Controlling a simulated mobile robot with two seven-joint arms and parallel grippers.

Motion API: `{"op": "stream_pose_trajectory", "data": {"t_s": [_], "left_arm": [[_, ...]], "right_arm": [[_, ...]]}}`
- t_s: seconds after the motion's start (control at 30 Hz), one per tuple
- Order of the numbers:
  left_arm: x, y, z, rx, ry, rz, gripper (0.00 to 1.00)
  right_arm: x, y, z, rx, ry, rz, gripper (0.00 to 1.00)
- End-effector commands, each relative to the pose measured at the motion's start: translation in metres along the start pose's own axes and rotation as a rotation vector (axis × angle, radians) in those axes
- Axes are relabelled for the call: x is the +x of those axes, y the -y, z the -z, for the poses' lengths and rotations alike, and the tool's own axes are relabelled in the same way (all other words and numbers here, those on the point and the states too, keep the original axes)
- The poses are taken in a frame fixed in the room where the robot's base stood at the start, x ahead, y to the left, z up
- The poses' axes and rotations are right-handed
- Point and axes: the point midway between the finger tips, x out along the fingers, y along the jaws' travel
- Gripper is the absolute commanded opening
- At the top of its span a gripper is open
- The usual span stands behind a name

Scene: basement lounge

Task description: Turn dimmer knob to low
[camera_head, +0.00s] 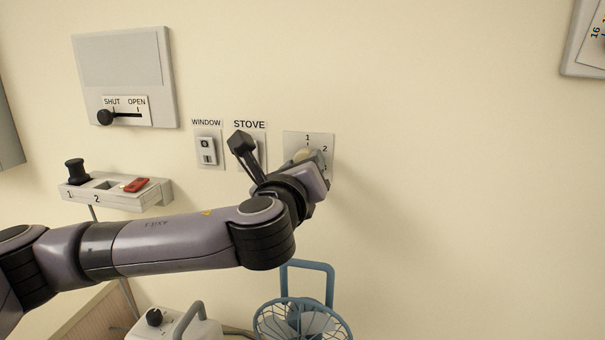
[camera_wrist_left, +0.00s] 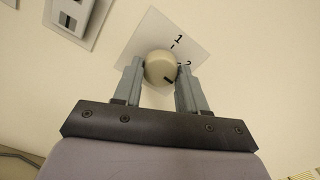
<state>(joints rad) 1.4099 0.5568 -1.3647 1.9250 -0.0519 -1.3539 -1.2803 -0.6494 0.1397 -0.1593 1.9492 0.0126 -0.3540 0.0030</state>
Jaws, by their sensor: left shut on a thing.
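The dimmer knob (camera_wrist_left: 160,68) is a round cream knob with a dark pointer mark, on a pale wall plate (camera_wrist_left: 185,35) with the numbers 1 and 2 showing. In the wrist view its dark mark sits below the 2, at the knob's lower right. In the head view the knob (camera_head: 303,155) is partly hidden behind my gripper, and the plate (camera_head: 322,139) shows 1 at the top and 2 to the right. My left gripper (camera_wrist_left: 160,80) is shut on the knob, one finger on each side. My right gripper is not in view.
Left of the plate are the STOVE plate (camera_head: 262,134), the WINDOW switch (camera_head: 207,150) and a SHUT/OPEN slider panel (camera_head: 125,75). A blue fan (camera_head: 300,318) and a white box (camera_head: 175,328) stand below.

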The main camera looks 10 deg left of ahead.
Motion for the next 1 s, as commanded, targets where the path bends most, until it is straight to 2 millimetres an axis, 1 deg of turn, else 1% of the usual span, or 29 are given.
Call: {"op": "stream_pose_trajectory", "data": {"t_s": [0.03,0.4,1.0], "left_arm": [[0.000,-0.001,0.003,-0.049,-0.002,-0.001,0.11],[0.000,0.000,0.002,-0.401,-0.003,-0.002,0.11],[0.000,0.001,0.001,-0.972,-0.003,-0.004,0.11]], "right_arm": [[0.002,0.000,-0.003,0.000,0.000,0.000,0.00],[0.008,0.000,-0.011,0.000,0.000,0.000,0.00],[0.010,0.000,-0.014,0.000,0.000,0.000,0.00]]}}
